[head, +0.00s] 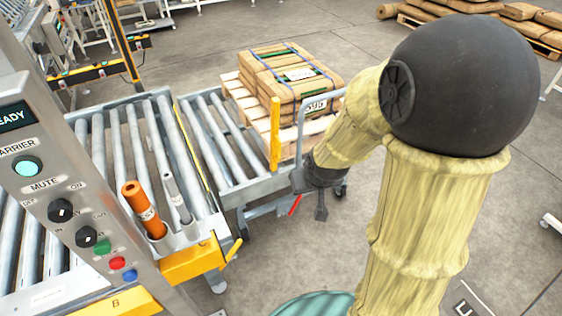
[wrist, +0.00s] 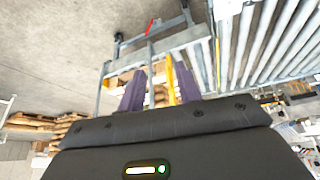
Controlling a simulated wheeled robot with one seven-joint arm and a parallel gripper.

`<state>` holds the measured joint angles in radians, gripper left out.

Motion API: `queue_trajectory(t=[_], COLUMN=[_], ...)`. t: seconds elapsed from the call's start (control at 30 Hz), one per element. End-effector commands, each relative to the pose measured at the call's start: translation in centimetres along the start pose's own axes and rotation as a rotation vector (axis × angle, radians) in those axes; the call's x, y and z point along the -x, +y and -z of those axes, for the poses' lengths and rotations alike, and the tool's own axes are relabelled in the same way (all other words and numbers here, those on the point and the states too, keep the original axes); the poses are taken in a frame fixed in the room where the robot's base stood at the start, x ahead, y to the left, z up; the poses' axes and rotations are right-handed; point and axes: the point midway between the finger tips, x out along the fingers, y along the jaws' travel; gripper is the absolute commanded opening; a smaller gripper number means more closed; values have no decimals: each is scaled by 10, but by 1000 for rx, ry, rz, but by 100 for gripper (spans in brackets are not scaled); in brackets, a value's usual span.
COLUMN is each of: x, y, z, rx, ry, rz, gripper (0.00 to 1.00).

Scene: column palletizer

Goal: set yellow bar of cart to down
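The yellow bar (head: 275,133) stands upright at the near end of the cart (head: 258,188), beside the load, in the head view. In the wrist view the yellow bar (wrist: 171,82) shows between my two dark purple fingers, closer to the right one. My gripper (wrist: 160,84) is open, with a clear gap between its fingers. In the head view my gripper is at the near side of the cart, just right of the bar and lower than its top; its fingers are hard to make out. I cannot tell whether a finger touches the bar.
Tied brown sacks (head: 290,75) lie on a wooden pallet (head: 243,100) on the cart. A grey handle frame (head: 301,125) rises right of the bar. A red lever (head: 295,205) sits low on the cart. A roller conveyor (head: 135,150) and control panel (head: 70,200) stand left. Floor at right is open.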

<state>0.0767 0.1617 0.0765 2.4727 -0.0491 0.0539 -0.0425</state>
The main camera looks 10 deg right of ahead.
Motion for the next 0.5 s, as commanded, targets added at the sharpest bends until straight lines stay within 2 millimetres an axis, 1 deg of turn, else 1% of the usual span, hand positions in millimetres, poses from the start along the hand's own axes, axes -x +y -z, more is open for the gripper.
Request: queue_trajectory(t=[0.03, 0.3, 0.5], x=[-36, -140, -210], y=[0, 0, 0], z=[1, 40, 64], rx=[13, 73, 93], ry=[39, 285, 476], rz=[3, 29, 54], gripper=[34, 34, 34])
